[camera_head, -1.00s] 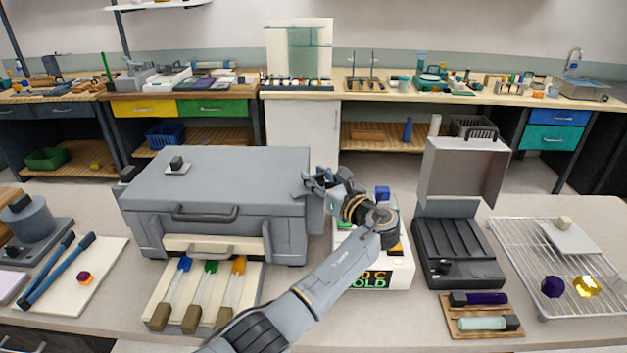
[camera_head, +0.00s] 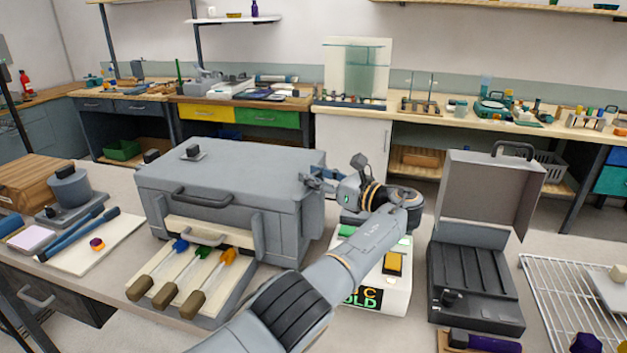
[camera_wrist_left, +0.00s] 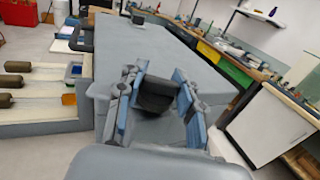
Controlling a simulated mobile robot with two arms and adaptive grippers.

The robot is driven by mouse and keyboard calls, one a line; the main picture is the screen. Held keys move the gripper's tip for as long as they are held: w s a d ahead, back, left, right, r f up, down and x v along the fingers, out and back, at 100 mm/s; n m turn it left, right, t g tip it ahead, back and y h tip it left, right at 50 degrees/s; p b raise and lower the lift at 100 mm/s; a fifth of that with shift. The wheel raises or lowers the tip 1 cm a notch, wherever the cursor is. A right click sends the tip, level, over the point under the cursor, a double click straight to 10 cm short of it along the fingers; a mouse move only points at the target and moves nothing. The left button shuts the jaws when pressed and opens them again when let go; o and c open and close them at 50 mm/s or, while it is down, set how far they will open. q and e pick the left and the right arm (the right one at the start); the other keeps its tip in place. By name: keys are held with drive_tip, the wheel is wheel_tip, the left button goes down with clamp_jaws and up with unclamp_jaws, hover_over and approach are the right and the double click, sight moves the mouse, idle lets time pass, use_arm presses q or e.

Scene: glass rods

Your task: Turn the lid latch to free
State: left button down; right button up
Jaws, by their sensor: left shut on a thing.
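The large grey box (camera_head: 240,165) with a closed lid stands on the near bench. My left gripper (camera_head: 318,182) is at the right side of the box, near the lid's edge. In the left wrist view my left gripper (camera_wrist_left: 157,103) has its blue-padded fingers on either side of a dark knob (camera_wrist_left: 155,92), which looks like the lid latch. It is shut on this knob. The fingers hide the knob in the head view, and how far it is turned cannot be told. My right gripper is not in view.
A dark knob on a plate (camera_head: 193,152) sits on the lid. A tray with several brown-handled tools (camera_head: 225,297) lies before the box. A white device (camera_head: 398,290) with a display is under my left arm. An open grey case (camera_head: 475,285) and a wire rack (camera_head: 545,290) stand to the right.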

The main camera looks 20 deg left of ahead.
sight(316, 173)
use_arm(q)
drive_tip(key=shift+d+f, duration=0.1)
drive_tip(key=shift+f, duration=0.05)
drive_tip(key=c, duration=0.9)
unclamp_jaws()
wheel_tip(316, 173, up, 10)
drive_tip(key=shift+r, duration=0.1)
